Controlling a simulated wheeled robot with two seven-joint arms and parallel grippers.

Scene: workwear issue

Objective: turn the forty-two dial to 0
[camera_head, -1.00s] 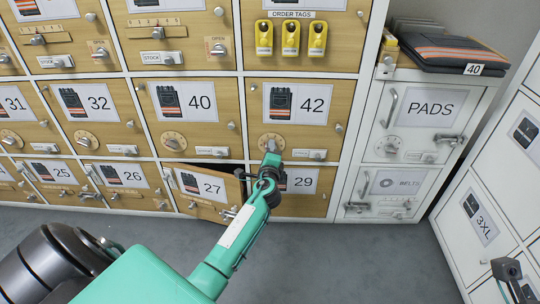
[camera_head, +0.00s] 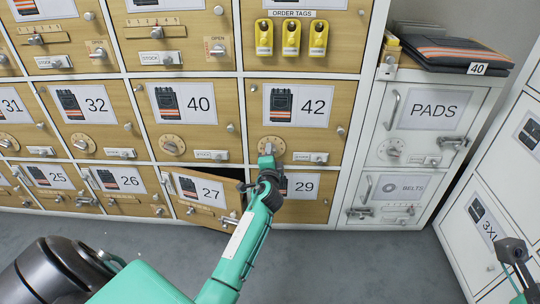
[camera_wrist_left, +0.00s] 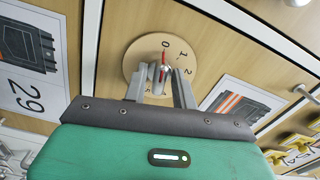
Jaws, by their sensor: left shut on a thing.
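The forty-two dial (camera_head: 273,143) is a round wooden disc below the 42 label (camera_head: 300,105). In the left wrist view the dial (camera_wrist_left: 135,62) shows the numerals 0, 1 and 2. Its grey knob has a red pointer (camera_wrist_left: 163,58) that points at or very near the 0. My left gripper (camera_head: 267,160) reaches up to the dial from below. In the left wrist view the gripper (camera_wrist_left: 160,76) has one finger on each side of the knob and is shut on it. The lower part of the dial is hidden behind the fingers. Part of my right arm (camera_head: 513,252) shows at the right edge.
The 27 compartment door (camera_head: 205,194) stands ajar below left of the dial, near my left arm. A handle (camera_head: 311,157) sits right of the dial. Yellow order tags (camera_head: 291,38) hang above. A white PADS cabinet (camera_head: 380,130) stands to the right. Grey floor in front is clear.

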